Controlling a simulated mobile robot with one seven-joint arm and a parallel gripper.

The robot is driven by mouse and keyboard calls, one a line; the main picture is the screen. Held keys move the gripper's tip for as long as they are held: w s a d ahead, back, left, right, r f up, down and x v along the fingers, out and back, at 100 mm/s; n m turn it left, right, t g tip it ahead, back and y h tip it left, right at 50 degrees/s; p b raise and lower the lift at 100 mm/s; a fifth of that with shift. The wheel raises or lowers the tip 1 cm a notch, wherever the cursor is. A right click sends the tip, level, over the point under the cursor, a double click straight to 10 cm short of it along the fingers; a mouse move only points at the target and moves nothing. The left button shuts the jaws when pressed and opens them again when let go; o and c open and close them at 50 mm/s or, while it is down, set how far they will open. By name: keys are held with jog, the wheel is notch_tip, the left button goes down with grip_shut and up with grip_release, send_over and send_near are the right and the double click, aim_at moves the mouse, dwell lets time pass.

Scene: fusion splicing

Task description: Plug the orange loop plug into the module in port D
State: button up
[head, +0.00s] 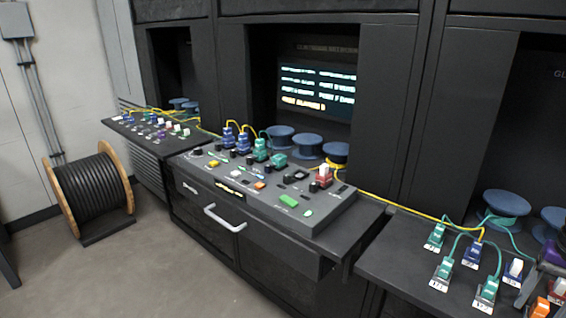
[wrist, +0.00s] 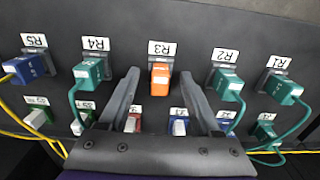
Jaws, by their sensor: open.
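The orange loop plug (wrist: 160,76) sits at the place labelled R3 in the wrist view, in the row of labelled plugs. My gripper (wrist: 159,88) is open, its two dark fingers on either side of the orange plug with gaps left and right. In the head view an orange plug (head: 540,308) shows at the bottom right, near the dark and purple end of my arm at the right edge. The console (head: 330,217) in the middle carries several modules and plugs; I cannot tell which port is D.
Green plugs with cables stand beside R3, at R4 (wrist: 87,72) and R2 (wrist: 228,85). A second row of plugs lies nearer my gripper. Yellow cable (head: 395,207) runs between console and right shelf (head: 385,258). A lit screen (head: 318,90) and blue spools stand behind.

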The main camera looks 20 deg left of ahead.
aim_at(543, 302)
jog(key=shift+c, duration=0.2)
grip_shut()
dwell(0.3)
jog(key=shift+r, duration=0.1)
dwell(1.2)
jog(key=shift+r+p, duration=2.8)
jog(key=shift+r, duration=0.15)
jog(key=shift+w+a, duration=0.1)
